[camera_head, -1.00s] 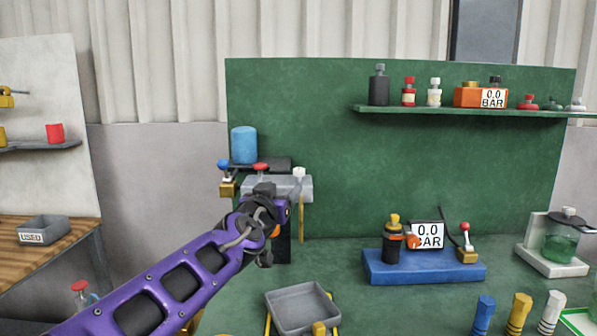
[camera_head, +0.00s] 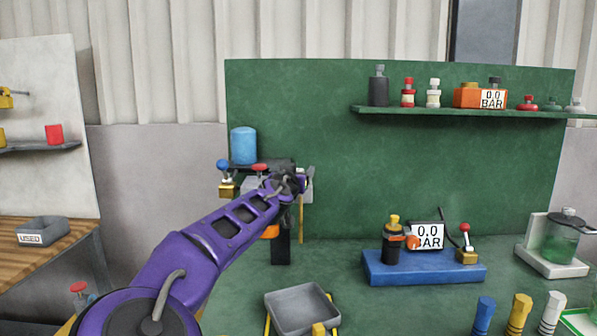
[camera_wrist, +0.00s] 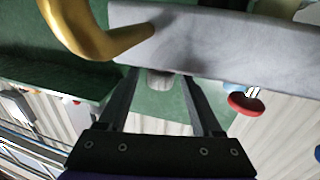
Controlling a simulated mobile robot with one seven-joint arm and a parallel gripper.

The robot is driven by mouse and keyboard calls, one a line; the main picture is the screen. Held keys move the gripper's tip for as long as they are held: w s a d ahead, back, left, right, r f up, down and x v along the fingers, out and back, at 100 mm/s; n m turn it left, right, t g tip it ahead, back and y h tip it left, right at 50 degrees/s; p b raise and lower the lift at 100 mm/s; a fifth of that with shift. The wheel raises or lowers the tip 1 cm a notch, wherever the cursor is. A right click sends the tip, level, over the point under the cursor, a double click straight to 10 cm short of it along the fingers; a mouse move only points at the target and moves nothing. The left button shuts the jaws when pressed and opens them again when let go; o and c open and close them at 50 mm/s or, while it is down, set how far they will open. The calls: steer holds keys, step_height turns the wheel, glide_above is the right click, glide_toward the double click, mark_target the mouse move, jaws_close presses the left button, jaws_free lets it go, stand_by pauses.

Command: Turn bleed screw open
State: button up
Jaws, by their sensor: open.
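A grey valve block (camera_head: 250,184) is fixed to the green board and carries a red knob (camera_head: 259,167) on top. The block fills the top of the wrist view (camera_wrist: 230,45), where the red knob (camera_wrist: 245,104) lies right of my fingers. A pale round stub (camera_wrist: 160,79) sticks out of the block's edge and may be the bleed screw. My gripper (camera_wrist: 158,92) is open, its two fingers on either side of the stub with gaps visible. I cannot tell whether they touch the block. In the head view my wrist hides the fingertips and most of the block's right end.
A brass-coloured bent pipe (camera_wrist: 88,35) is close to my left finger in the wrist view. A blue knob (camera_head: 223,164) and a blue reservoir (camera_head: 243,145) are at the block's left. A grey tray (camera_head: 302,308) and a blue gauge stand (camera_head: 425,268) stand on the bench.

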steer(key=shift+w+d, duration=0.1)
steer(key=shift+w, duration=0.15)
jaws_close()
